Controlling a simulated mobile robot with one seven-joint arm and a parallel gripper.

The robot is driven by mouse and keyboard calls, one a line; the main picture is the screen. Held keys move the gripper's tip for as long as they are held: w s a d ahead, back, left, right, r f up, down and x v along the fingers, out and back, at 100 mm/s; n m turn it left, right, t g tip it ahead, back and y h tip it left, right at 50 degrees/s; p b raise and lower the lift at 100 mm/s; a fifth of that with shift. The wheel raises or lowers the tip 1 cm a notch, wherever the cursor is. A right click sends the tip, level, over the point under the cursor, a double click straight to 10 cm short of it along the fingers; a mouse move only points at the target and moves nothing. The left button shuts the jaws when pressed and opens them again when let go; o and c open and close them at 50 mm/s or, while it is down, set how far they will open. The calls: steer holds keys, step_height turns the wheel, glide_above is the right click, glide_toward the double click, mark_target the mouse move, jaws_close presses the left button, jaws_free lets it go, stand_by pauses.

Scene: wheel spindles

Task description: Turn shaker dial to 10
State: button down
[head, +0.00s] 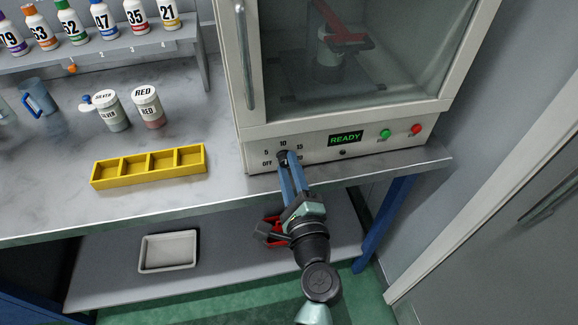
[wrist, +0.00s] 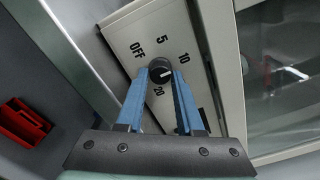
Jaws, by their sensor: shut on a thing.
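The shaker (head: 262,152) is a pale cabinet with a glass door and a READY display. Its black dial (wrist: 161,70) sits at the left of the front panel, with OFF, 5, 10 and 20 readable around it in the wrist view; 15 also shows in the head view. My gripper (head: 285,157) reaches it from the front, its blue fingers shut on the dial's sides, as the wrist view (wrist: 158,76) also shows. A pale mark shows on the right part of the dial face; I cannot tell exactly which number it points at.
A green button (head: 385,134) and a red button (head: 416,129) sit right of the display. Left on the bench are a yellow compartment tray (head: 150,182), a SILVER jar (head: 110,112) and a RED jar (head: 148,108). A white tray (head: 168,265) lies on the lower shelf.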

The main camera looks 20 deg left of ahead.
stand_by(0.4)
steer(key=c, duration=0.6)
jaws_free()
steer(key=shift+o, duration=0.2)
steer(key=b+v, duration=0.1)
steer(key=v, duration=1.2)
